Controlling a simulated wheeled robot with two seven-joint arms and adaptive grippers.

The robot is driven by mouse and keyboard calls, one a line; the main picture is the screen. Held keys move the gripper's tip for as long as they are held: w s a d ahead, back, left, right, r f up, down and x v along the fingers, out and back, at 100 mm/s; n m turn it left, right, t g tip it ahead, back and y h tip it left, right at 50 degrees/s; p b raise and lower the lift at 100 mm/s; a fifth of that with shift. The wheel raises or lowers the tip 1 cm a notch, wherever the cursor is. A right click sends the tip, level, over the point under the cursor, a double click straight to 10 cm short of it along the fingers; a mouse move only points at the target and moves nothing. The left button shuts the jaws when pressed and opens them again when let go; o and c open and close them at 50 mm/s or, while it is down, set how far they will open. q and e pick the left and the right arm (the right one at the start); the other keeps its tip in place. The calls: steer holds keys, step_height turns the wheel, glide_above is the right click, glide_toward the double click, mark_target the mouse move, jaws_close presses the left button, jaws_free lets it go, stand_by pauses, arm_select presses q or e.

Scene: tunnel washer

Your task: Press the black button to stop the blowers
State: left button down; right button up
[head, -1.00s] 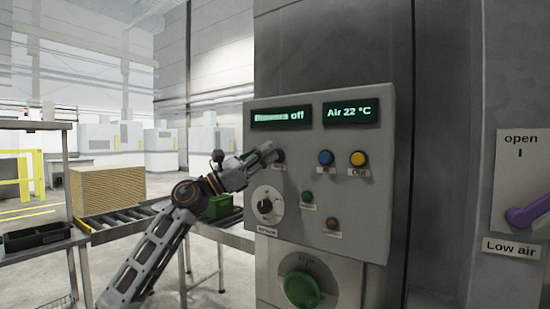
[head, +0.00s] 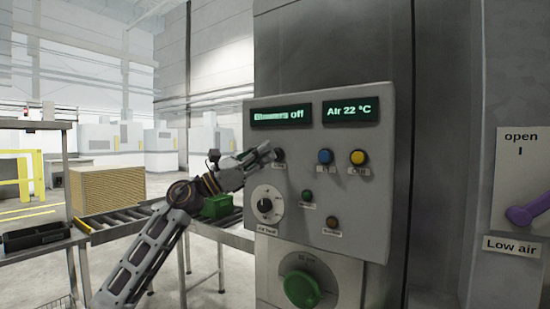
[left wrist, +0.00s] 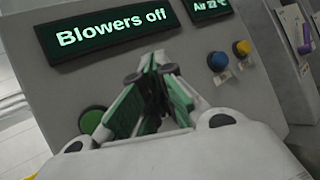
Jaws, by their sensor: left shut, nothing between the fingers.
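The grey control panel (head: 345,230) fills the middle of the head view. The black button (head: 279,155) is in its upper button row, left of the blue button (head: 325,156). The panel's left display (head: 282,115) reads "Blowers off"; it also shows in the left wrist view (left wrist: 110,30). My left gripper (head: 266,150) is shut and empty, its tips just left of the black button and seemingly slightly apart from it. In the left wrist view the fingers (left wrist: 155,75) hide the black button. My right gripper is not in view.
A yellow button (head: 358,158), small green (head: 307,196) and brown (head: 332,222) buttons and a black dial (head: 266,205) share the panel. A large green knob (head: 301,289) sits below. A purple lever (head: 530,211) is at right. A roller conveyor (head: 120,222) stands behind my arm.

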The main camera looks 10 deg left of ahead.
arm_select(q)
steer(key=shift+s, duration=0.25)
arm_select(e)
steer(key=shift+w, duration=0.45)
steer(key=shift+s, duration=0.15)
arm_select(q)
steer(key=s, duration=0.1)
steer(key=s+a+b, duration=0.1)
steer(key=s, duration=0.1)
steer(key=s+a, duration=0.1)
steer(key=shift+s+b, duration=0.3)
steer(key=shift+s, duration=0.05)
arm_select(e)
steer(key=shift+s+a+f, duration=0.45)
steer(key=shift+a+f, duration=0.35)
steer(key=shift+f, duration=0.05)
